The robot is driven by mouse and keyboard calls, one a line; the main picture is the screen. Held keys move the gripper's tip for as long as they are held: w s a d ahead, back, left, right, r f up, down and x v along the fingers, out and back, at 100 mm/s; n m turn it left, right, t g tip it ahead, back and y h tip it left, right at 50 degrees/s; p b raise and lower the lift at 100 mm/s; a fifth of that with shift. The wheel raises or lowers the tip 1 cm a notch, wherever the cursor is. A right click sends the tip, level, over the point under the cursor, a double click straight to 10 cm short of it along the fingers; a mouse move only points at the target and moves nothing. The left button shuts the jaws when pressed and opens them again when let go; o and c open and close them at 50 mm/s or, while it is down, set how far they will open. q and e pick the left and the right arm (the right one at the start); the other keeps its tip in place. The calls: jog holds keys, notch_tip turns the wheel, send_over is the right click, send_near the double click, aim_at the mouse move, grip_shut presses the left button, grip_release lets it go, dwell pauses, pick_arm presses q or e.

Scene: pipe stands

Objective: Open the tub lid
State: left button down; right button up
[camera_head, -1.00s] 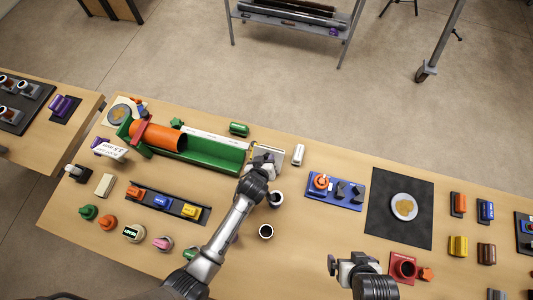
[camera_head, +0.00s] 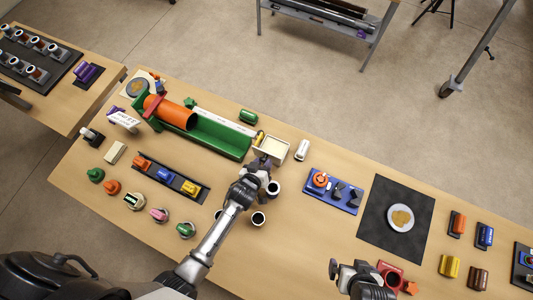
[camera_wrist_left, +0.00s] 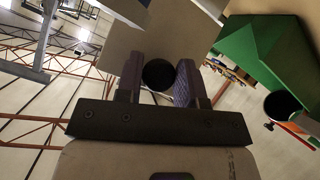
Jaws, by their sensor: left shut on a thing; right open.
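The beige tub (camera_head: 272,149) stands just right of the green trough. Its pale rim and a pale area inside the rim show in the head view. My left gripper (camera_head: 259,164) is at the tub's near side, shut on a small dark round knob (camera_wrist_left: 158,75). In the left wrist view the knob sits between the two fingers, in front of a flat beige panel (camera_wrist_left: 180,35), apparently the tub lid. My arm hides part of the near side, so the lid's exact angle is unclear. My right gripper (camera_head: 347,268) is open and empty near the table's front, left of a red block.
The green trough (camera_head: 215,138) with an orange cylinder (camera_head: 171,113) lies left of the tub. A white-and-grey cylinder (camera_head: 302,150) stands right of it. Dark-topped cups (camera_head: 258,218) stand close to my left arm. A blue tray (camera_head: 333,190) lies further right.

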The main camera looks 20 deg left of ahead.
pick_arm(q)
jog(key=shift+s+a+f, duration=0.3)
jog(key=shift+s+f, duration=0.05)
jog(key=shift+f, duration=0.25)
jog(key=c, duration=1.1)
grip_release()
jog(key=shift+o, duration=1.4)
jog(key=shift+a+r, duration=0.1)
jog(key=shift+r, duration=0.05)
jog(key=shift+o, duration=0.4)
jog(key=shift+r, duration=0.1)
jog(key=shift+w, duration=0.1)
jog(key=shift+d+r, duration=0.1)
jog(key=shift+d, duration=0.1)
